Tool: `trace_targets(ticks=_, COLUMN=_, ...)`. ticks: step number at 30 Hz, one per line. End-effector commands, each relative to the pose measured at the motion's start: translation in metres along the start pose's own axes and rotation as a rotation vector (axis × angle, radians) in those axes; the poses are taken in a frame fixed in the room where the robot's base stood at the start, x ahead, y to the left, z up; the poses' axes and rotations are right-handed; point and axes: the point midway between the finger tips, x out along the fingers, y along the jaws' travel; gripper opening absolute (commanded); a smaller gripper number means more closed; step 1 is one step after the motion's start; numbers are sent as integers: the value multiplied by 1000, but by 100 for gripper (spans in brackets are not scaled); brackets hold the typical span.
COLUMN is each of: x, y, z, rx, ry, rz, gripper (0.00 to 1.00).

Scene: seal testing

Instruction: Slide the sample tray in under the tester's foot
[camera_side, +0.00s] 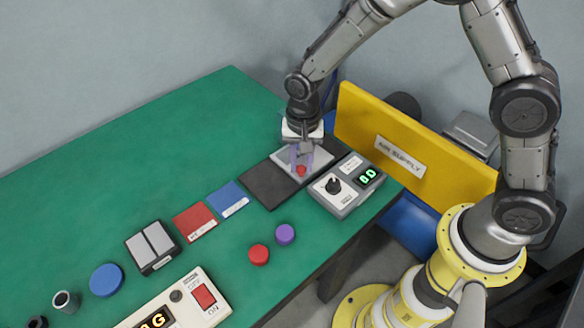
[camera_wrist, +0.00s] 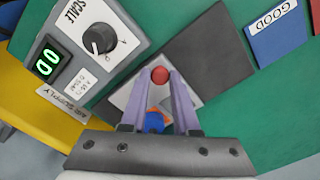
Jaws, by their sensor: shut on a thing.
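My gripper (camera_side: 301,165) points down over a pale grey square plate (camera_side: 318,164) that has a small round red knob (camera_side: 301,171). In the wrist view my two purple fingers (camera_wrist: 160,82) close in on the red knob (camera_wrist: 160,74) at their tips. A small orange and blue thing (camera_wrist: 155,119) shows between the fingers, nearer the palm; I cannot tell what it is. The plate may be the sample tray; no part is marked so. It lies at a dark flat slab (camera_side: 264,187), partly hidden by my fingers. I cannot make out a tester's foot.
A grey scale box (camera_side: 346,185) with a black dial and green display stands close right of the plate. Red (camera_side: 196,222) and blue (camera_side: 228,198) pads lie to the left. Red (camera_side: 259,254) and purple (camera_side: 285,234) discs lie in front. A yellow panel (camera_side: 410,140) stands behind. The far-left green table is clear.

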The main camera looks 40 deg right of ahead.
Motion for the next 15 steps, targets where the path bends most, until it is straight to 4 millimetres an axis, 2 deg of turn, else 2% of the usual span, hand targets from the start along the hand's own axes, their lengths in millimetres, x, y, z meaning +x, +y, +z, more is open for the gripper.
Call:
trace_targets(ticks=5, x=-2, y=-2, z=0, rx=-2, ry=3, rz=-4, gripper=0)
trace_targets(ticks=6, x=-2, y=-2, z=0, rx=-2, ry=3, rz=-4, gripper=34)
trace_targets(ticks=9, x=-2, y=-1, z=0, rx=-2, ry=3, rz=-3, gripper=52)
trace_targets(ticks=10, x=-1, y=-1, z=0, rx=-1, ry=2, rz=-3, gripper=58)
trace_targets(ticks=11, x=-1, y=-1, z=0, rx=-1, ry=2, rz=-3, gripper=59)
trace_targets(ticks=15, x=-1, y=-1, z=0, rx=-1, ry=1, rz=-1, gripper=59)
